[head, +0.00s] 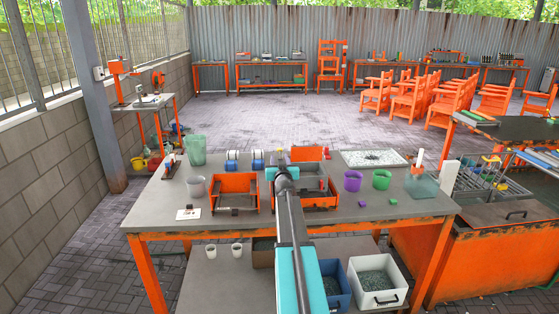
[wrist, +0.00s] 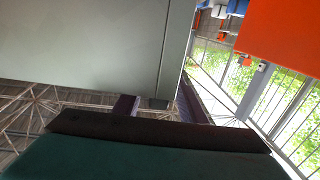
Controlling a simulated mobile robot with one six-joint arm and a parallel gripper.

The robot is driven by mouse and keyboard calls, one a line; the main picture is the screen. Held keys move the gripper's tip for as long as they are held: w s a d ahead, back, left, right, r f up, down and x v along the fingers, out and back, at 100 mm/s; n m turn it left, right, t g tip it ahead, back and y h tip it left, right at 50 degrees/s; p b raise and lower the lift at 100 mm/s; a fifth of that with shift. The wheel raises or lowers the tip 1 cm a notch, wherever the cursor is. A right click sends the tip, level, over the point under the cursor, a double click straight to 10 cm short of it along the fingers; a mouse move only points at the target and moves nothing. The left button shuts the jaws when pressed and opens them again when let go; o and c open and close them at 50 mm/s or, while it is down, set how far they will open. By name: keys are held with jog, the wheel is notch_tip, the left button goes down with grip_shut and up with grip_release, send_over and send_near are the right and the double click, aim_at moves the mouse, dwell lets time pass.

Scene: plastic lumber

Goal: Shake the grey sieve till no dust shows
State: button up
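I cannot pick out the grey sieve for sure in the head view. My arm reaches from the bottom edge over the workbench (head: 170,228), and its teal wrist part hides my gripper's fingertips and whatever is at them. In the wrist view a large plain grey panel (wrist: 85,45) fills the upper left, very close; I cannot tell whether it is part of the sieve. Dark parts of my gripper (wrist: 157,108) show below it, and I cannot tell whether they touch it. No dust is visible on the panel.
Two orange trays (head: 235,182) sit mid-bench. Below are a blue bin (head: 345,300) and a white bin (head: 393,298). The bench's front right is fairly clear.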

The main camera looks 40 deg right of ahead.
jog(key=shift+w+d, duration=0.35)
jog(key=shift+c, duration=0.3)
grip_shut()
